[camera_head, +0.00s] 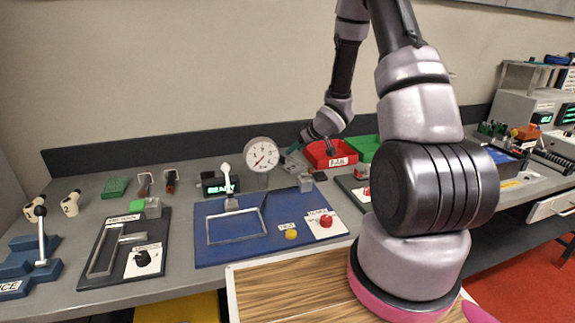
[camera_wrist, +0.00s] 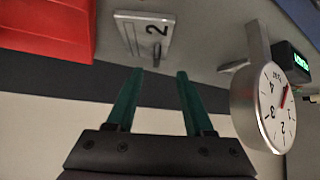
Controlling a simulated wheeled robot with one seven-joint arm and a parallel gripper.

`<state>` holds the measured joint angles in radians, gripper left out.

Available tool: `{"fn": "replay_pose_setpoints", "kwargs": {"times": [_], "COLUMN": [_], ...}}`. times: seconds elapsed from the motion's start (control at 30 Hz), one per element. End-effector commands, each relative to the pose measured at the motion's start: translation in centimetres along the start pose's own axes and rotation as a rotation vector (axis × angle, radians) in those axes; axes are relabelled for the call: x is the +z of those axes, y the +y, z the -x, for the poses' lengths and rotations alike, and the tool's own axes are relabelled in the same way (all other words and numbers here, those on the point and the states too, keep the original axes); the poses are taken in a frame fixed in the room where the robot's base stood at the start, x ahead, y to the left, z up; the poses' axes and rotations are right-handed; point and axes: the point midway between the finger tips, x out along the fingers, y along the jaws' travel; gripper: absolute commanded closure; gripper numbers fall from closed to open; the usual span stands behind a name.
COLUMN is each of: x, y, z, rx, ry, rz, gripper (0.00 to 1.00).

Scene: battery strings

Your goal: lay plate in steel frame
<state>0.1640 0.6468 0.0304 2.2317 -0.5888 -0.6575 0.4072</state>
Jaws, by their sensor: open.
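A grey plate marked 2 (camera_wrist: 148,38), with a dark slot or bar along it, lies on the bench in the wrist view. My gripper (camera_wrist: 160,74) is open, its two green fingers apart and pointing towards the plate's near end, with nothing clearly between them. In the head view my gripper (camera_head: 292,150) is at the back of the bench, between the dial gauge and the red bin. A thin steel rectangular frame (camera_head: 208,232) lies on the blue board (camera_head: 277,215), with a white-handled clamp (camera_head: 228,185) at its back edge. The frame looks empty.
The dial gauge (camera_head: 262,153) also shows close by in the wrist view (camera_wrist: 262,115). A red bin (camera_head: 330,152) and a green bin (camera_head: 364,147) stand at the back. The READY display (camera_head: 220,187) is behind the blue board. Red (camera_head: 326,221) and yellow (camera_head: 291,235) buttons sit at its right.

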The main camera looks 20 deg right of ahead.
Motion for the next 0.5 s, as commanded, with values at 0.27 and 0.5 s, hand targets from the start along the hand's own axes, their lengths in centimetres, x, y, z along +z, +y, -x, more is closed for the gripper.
{"fn": "replay_pose_setpoints", "kwargs": {"times": [0.27,0.5], "x": [0.0,0.0], "y": [0.0,0.2], "z": [-4.1,-6.4], "rx": [0.0,0.001], "ry": [-0.002,-0.002], "rz": [0.0,0.003], "gripper": [0.47,0.47]}}
